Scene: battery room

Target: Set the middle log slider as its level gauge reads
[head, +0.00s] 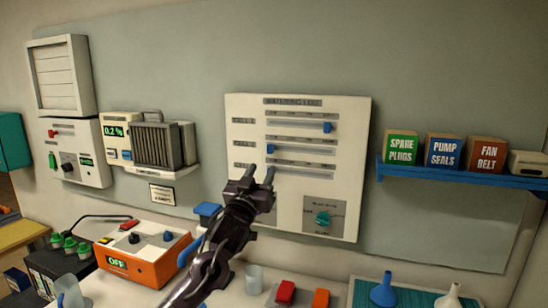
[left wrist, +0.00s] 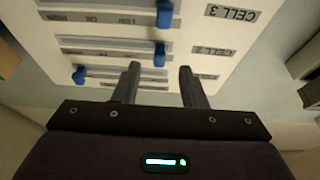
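The log panel (head: 350,170) is a white board on the wall with three slider rows. The middle slider's blue knob (head: 270,148) sits near the left end of its row; it also shows in the left wrist view (left wrist: 160,55), which is upside down. The top knob (head: 327,127) is far right. The bottom knob (left wrist: 165,14) is hidden in the head view behind my gripper. My left gripper (head: 260,172) is open and empty, just below the middle knob. In the wrist view the knob appears between its fingertips; I cannot tell contact. I cannot identify the level gauge.
A blue shelf (head: 460,176) with several boxes is at right. An orange unit (head: 145,255), a clear cup (head: 253,279) and blue funnel (head: 384,290) stand below.

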